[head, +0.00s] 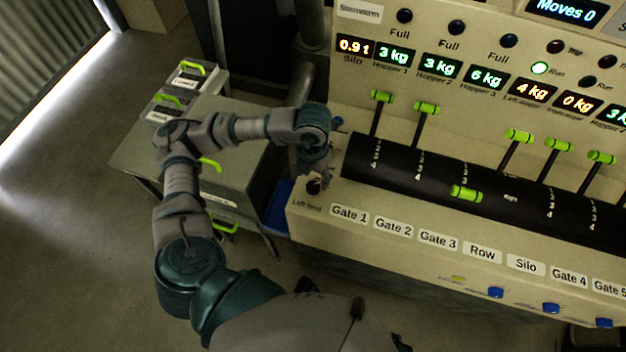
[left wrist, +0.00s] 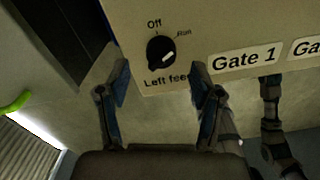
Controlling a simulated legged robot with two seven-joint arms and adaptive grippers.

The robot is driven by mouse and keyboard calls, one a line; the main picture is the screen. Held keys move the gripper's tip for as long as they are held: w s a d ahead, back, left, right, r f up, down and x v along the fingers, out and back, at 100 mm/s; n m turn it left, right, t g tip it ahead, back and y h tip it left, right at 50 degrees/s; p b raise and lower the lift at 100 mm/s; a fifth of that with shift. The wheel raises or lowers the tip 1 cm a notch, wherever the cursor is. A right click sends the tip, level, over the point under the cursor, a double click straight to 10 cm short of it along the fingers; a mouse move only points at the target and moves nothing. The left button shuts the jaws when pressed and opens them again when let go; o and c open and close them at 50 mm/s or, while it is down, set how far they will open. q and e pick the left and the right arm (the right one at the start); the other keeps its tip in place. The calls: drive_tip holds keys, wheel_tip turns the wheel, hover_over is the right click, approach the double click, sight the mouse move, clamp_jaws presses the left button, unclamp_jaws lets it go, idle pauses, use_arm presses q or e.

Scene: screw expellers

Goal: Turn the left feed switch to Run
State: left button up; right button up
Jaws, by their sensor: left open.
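The left feed switch is a round black knob (left wrist: 160,53) with a short white mark, on the cream panel above the label "Left feed". "Off" is printed at its upper left and "Run" at its upper right. The white mark lies on the knob's lower right part; I cannot tell for certain which position is set. In the head view the knob (head: 314,187) is partly hidden by my left gripper (head: 318,172), which is just over it. In the left wrist view my left gripper (left wrist: 160,82) is open, its fingers apart below the knob, with nothing between them.
Gate labels (head: 350,214) run along the panel to the right. Levers with green handles (head: 381,96) stand on a black drum (head: 440,172) behind. A green Run lamp (head: 540,68) is lit. A grey cabinet (head: 215,150) stands left of the console, beneath my left arm.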

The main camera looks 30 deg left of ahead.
sight(313, 182)
use_arm(q)
wheel_tip(313, 182, up, 8)
drive_tip(key=shift+f, duration=0.2)
idle(0.4)
